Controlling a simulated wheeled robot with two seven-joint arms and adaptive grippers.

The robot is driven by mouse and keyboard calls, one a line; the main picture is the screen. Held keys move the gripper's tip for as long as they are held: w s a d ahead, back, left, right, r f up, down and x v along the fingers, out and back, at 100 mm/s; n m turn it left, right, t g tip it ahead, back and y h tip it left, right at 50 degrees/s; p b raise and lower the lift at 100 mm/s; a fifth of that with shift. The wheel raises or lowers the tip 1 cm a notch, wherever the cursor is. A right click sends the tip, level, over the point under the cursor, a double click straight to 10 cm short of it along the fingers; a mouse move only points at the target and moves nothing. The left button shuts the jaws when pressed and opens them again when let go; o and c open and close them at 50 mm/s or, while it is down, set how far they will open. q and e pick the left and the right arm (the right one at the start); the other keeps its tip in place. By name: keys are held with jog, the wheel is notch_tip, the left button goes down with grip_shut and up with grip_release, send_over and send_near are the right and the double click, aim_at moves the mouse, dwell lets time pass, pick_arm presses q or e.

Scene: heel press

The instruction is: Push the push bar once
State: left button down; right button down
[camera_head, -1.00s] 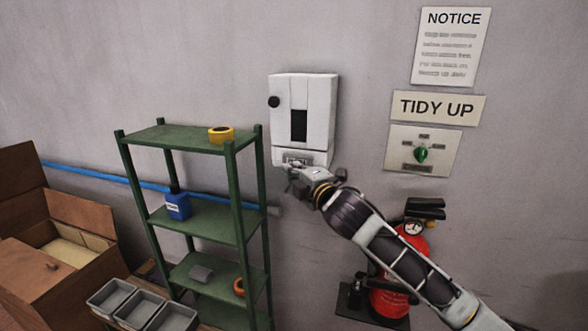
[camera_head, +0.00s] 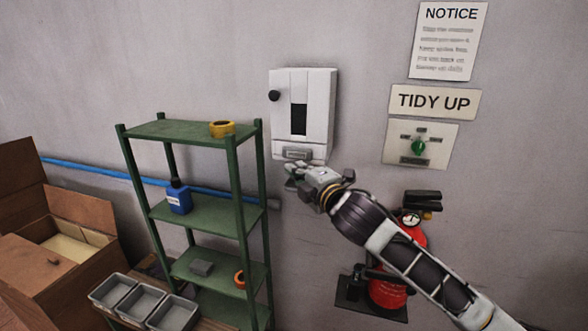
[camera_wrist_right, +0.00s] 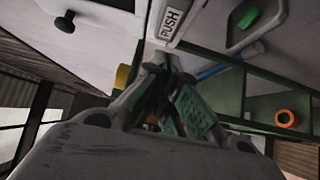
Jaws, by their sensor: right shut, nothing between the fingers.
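The push bar (camera_head: 297,154) is a grey strip with a label at the bottom of a white wall dispenser (camera_head: 318,108). In the right wrist view its label reads PUSH (camera_wrist_right: 171,21). My right gripper (camera_head: 291,173) is shut and empty, just below the bar in the head view. In the right wrist view its fingertips (camera_wrist_right: 164,64) are below the label, apparently with a gap. The exact distance from the bar is hard to tell. My left gripper is not in view.
A green shelf rack (camera_head: 210,216) stands left of the dispenser, with yellow tape (camera_head: 222,129) and a blue bottle (camera_head: 179,197). A red fire extinguisher (camera_head: 386,293) is below my right arm. A green-knobbed panel (camera_head: 420,144) is on the wall at right.

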jog(key=b+v, duration=0.1)
jog(key=v, duration=0.5)
jog(key=shift+s, duration=0.15)
jog(key=shift+d+f, duration=0.1)
jog(key=shift+f, duration=0.05)
dwell(0.6)
